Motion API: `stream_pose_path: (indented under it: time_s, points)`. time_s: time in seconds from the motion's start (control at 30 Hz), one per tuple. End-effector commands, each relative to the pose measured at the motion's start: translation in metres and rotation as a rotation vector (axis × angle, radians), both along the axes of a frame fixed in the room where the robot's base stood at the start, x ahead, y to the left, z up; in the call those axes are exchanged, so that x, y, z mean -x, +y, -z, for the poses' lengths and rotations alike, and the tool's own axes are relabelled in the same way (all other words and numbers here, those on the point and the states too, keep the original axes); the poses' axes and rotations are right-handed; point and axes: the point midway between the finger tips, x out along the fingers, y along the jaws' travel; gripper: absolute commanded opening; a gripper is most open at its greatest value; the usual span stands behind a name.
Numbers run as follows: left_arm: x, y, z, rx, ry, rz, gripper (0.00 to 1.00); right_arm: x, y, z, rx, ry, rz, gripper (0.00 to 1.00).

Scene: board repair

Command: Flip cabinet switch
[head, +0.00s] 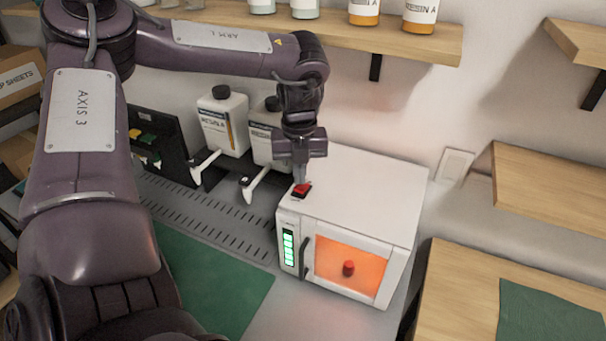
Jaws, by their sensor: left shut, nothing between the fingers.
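The white cabinet (365,195) stands on the grey bench against the wall. The red switch (302,188) sits in a black frame on the cabinet's top, near the front left corner. My left gripper (301,183) is shut and points down right at the switch. Its fingertips seem to touch it, and they hide part of it. My right gripper is not in view.
Two white resin dispensers (222,122) stand behind and left of the gripper, close to my left arm. A shelf (330,35) with bottles runs above. A green mat (215,285) lies on the bench at the front. Wooden shelves (550,190) are at the right.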

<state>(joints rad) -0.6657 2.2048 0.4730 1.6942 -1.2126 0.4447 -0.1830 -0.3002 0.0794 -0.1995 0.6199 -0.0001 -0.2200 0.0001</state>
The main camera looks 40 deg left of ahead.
Motion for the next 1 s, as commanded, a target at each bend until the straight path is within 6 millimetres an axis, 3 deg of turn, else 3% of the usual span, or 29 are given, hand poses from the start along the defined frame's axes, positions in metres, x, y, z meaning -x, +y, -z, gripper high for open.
stream_pose_path:
  time_s: [1.0]
  points:
    - [0.000,0.000,0.011,0.000,0.000,0.000,0.00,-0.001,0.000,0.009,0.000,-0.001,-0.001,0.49]
